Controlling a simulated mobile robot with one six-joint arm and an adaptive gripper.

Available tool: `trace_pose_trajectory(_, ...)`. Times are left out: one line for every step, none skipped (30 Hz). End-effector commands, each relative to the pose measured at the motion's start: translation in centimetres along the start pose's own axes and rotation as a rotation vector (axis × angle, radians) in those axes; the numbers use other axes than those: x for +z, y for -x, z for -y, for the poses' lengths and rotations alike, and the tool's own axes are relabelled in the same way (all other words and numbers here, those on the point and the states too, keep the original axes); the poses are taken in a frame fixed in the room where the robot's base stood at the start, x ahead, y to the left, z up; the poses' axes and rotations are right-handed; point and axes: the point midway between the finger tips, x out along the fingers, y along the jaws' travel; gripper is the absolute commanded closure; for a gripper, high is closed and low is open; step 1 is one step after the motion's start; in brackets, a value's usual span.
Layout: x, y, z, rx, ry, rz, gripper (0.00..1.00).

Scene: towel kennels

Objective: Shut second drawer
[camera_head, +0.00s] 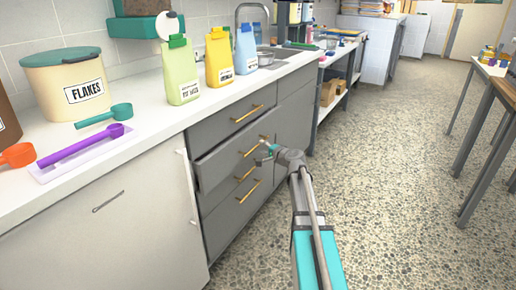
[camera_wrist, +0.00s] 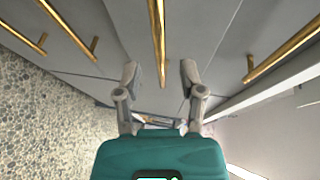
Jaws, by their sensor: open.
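The second drawer (camera_head: 226,165) is in the grey cabinet under the counter and stands partly pulled out, its front ahead of the drawers around it. Its gold bar handle (camera_head: 256,145) shows in the head view. In the wrist view the handle (camera_wrist: 157,30) runs down the middle between the finger lines. My gripper (camera_head: 263,155) is at this handle; the head view does not show clearly whether it touches. In the wrist view my gripper (camera_wrist: 160,90) has its two grey fingers apart, one on each side of the handle's line, not closed on it.
The top drawer handle (camera_head: 247,114) is above, and two lower drawer handles are below. Speckled floor (camera_head: 390,140) is open to the right, with a wooden table (camera_head: 508,92) at the edge.

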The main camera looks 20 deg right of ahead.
Motion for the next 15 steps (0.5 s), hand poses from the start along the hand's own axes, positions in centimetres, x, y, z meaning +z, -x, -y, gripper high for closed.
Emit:
trace_pose_trajectory(-0.1,-1.0,-0.1,0.0,0.0,0.001,0.49)
trace_pose_trajectory(-0.1,-1.4,-0.1,0.0,0.0,0.001,0.49)
trace_pose_trajectory(-0.1,-1.9,-0.1,0.0,0.0,0.001,0.49)
trace_pose_trajectory(-0.1,-2.3,-0.1,0.0,0.0,0.001,0.49)
trace_pose_trajectory(-0.1,-2.6,-0.1,0.0,0.001,0.0,0.49)
trace_pose_trajectory(-0.1,-3.0,-0.1,0.0,0.001,0.0,0.49)
trace_pose_trajectory(-0.1,-3.2,-0.1,0.0,0.001,0.0,0.49)
trace_pose_trajectory(-0.1,-3.4,-0.1,0.0,0.001,0.0,0.49)
trace_pose_trajectory(-0.1,-3.6,-0.1,0.0,0.001,0.0,0.49)
trace_pose_trajectory(-0.1,-3.8,-0.1,0.0,0.001,0.0,0.49)
trace_pose_trajectory(-0.1,-3.9,0.0,0.0,0.001,0.0,0.49)
trace_pose_trajectory(-0.1,-4.0,0.0,0.001,0.001,0.0,0.49)
trace_pose_trajectory(0.0,-4.1,0.0,0.0,0.001,0.001,0.49)
trace_pose_trajectory(0.0,-4.2,0.0,0.0,0.001,0.001,0.49)
trace_pose_trajectory(0.0,-4.2,0.0,0.0,0.001,0.001,0.49)
